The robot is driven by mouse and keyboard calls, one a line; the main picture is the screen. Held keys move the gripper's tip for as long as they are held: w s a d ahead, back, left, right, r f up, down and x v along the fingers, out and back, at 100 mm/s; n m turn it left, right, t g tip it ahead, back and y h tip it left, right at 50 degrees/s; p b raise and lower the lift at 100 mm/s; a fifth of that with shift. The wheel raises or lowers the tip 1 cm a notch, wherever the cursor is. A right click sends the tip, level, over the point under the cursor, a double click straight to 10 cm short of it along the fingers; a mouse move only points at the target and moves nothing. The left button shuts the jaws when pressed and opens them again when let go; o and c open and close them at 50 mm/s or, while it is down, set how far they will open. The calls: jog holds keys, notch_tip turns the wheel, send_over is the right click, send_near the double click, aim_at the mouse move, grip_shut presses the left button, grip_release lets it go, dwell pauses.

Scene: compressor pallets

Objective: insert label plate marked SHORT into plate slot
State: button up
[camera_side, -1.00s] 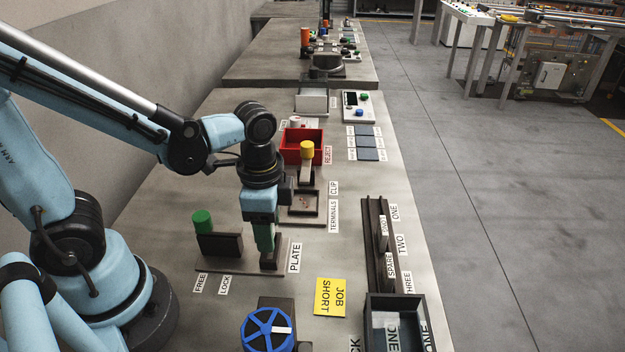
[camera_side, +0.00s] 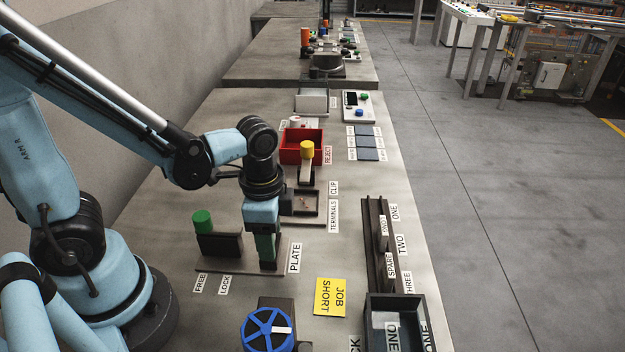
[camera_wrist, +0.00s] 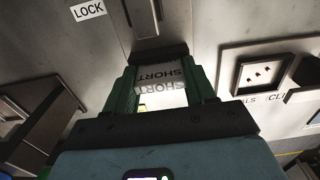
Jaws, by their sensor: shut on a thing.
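My gripper (camera_side: 265,248) is shut on a pale label plate (camera_wrist: 160,80), held between its green fingers in the wrist view. The plate reads SHORT, and the lettering appears twice there. The gripper points down at the right end of the dark plate fixture (camera_side: 238,268), beside the PLATE label (camera_side: 295,257). A dark block (camera_wrist: 157,56) lies right at the plate's edge in the wrist view. The fingers hide the plate and the slot in the side view, so I cannot tell how deep the plate sits.
A green knob (camera_side: 202,221) stands at the fixture's left, near the FREE and LOCK labels. A blue handwheel (camera_side: 267,330) stands in front. A yellow JOB SHORT card (camera_side: 330,297) lies to the right. A terminals tray (camera_side: 303,203) and red reject bin (camera_side: 301,147) are behind.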

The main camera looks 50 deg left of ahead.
jog(key=shift+f, duration=0.15)
jog(key=o, duration=1.1)
jog(key=shift+w, duration=0.1)
jog(key=shift+a, duration=0.1)
notch_tip(320, 180, up, 12)
dwell(0.4)
jog(key=w+a+n+t, duration=0.1)
jog(key=n+t, duration=0.1)
jog(key=n, duration=0.1)
jog(key=w+a+n+t, duration=0.1)
jog(key=n+t, duration=0.1)
jog(key=n, duration=0.1)
jog(key=w+a+n+t, duration=0.1)
jog(key=a+n+t, duration=0.1)
jog(key=n+t, duration=0.1)
jog(key=shift+w+f, duration=0.2)
jog(key=shift+f, duration=0.2)
